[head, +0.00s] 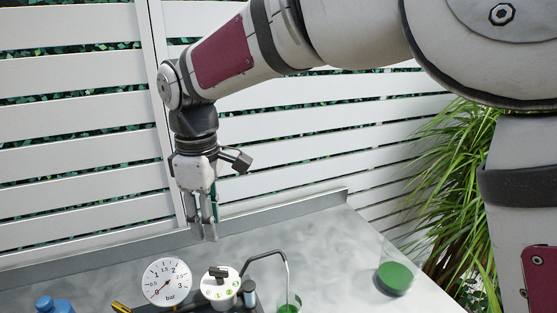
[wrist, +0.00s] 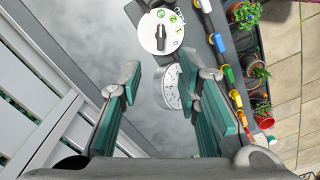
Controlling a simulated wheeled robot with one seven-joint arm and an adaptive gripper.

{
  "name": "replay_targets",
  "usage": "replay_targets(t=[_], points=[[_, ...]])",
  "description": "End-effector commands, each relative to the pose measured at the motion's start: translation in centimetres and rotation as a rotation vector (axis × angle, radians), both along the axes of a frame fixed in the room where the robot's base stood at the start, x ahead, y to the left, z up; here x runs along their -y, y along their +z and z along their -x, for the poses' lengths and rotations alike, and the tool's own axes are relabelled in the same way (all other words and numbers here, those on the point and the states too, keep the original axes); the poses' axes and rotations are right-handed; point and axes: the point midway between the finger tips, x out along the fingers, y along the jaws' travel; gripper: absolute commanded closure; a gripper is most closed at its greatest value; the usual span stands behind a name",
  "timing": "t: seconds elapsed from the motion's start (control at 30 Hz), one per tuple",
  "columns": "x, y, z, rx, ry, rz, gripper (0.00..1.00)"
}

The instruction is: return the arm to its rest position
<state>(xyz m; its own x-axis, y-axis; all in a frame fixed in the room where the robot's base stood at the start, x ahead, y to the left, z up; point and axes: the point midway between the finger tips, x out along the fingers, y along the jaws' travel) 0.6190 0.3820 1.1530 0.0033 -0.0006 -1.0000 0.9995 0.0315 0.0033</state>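My gripper (head: 206,232) hangs from my raised arm, pointing down above the back of the grey counter (head: 335,232), close to the white slatted fence. In the wrist view my gripper (wrist: 158,72) has its two fingers with teal pads spread apart. Nothing is held between them; the bare counter and part of the gauge show in the gap. In the head view the fingers are seen nearly edge-on, behind and above the gauge and the white dial unit.
A round pressure gauge (head: 166,281), a white dial unit (head: 220,287) and a bent grey spout (head: 268,256) stand at the front. A clear cup with green contents (head: 395,278) stands right. The white fence (head: 75,150) is close behind. Potted plants (wrist: 246,14) show in the wrist view.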

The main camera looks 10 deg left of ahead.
Motion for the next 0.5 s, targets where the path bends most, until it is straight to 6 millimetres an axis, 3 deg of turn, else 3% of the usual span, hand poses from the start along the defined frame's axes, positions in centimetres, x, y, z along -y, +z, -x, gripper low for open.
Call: replay_targets(t=[0.17,0.5], points=[[4.2,2.0,-0.6,0.048,-0.123,-0.002,0.69],[17.6,6.2,0.6,0.17,-0.555,-0.037,0.69]])
